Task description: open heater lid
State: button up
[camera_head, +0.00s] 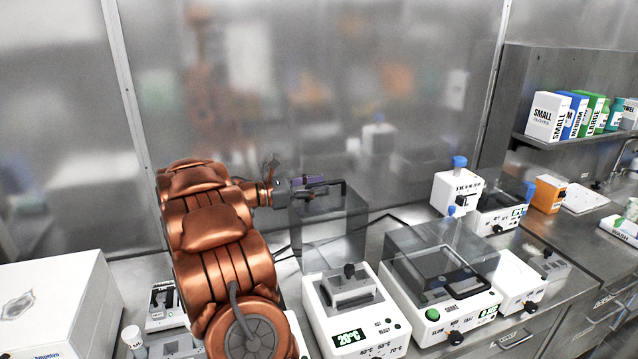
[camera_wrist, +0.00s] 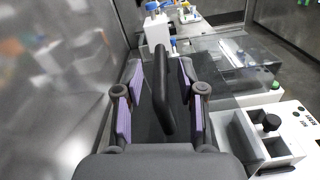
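The heater (camera_head: 355,318) is a white box with a green 20°C display, at the lower middle of the head view. Its smoky see-through lid (camera_head: 335,235) stands upright at the back, so the heater's top is uncovered. My gripper (camera_head: 318,182) is at the lid's top edge, beside the black handle. In the wrist view, the handle (camera_wrist: 163,88) lies between the purple-padded fingers of my gripper (camera_wrist: 160,98). Gaps show on both sides, so the fingers are open around the handle. The heater block with its black knob (camera_wrist: 271,122) shows at right in the wrist view.
A second white device with a green button (camera_head: 432,314) and a closed clear cover stands right of the heater. A white box (camera_head: 55,305) is at the lower left. A metal wall (camera_head: 300,100) is close behind the lid. Boxes (camera_head: 550,118) sit on a right shelf.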

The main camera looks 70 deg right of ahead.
jog(key=shift+s+d, duration=0.25)
grip_shut()
dwell(0.6)
